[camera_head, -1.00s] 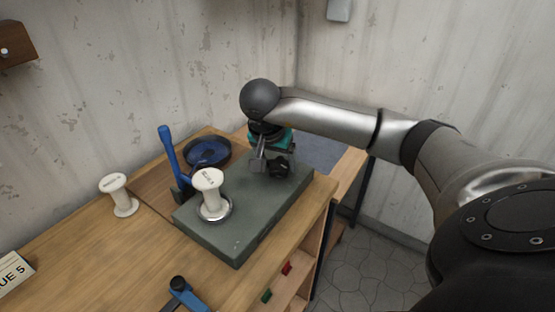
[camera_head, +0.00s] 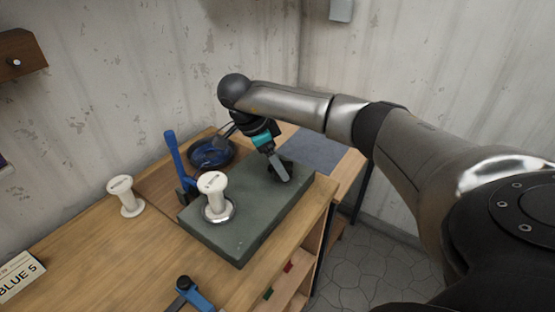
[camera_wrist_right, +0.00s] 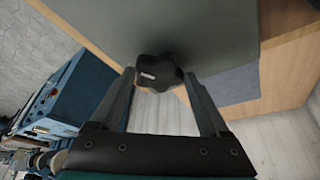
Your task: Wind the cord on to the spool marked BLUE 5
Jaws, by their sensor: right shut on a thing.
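A white spool (camera_head: 213,190) stands upright on a round metal seat on the grey-green winder block (camera_head: 250,228); the lettering on its top is too small to read. A second white spool (camera_head: 126,197) stands on the bench to the left. A card marked BLUE 5 (camera_head: 20,279) is at the lower left. My right gripper (camera_head: 283,178) is at the far right end of the block, shut on a black lobed knob (camera_wrist_right: 158,72), with a finger on either side of it. No cord can be made out. My left gripper is out of view.
A dark blue dish (camera_head: 222,160) and an upright blue handle (camera_head: 174,152) stand behind the block. A blue clamp (camera_head: 192,294) is at the bench's front edge. A grey mat (camera_head: 312,152) lies at the far right. The bench between card and block is clear.

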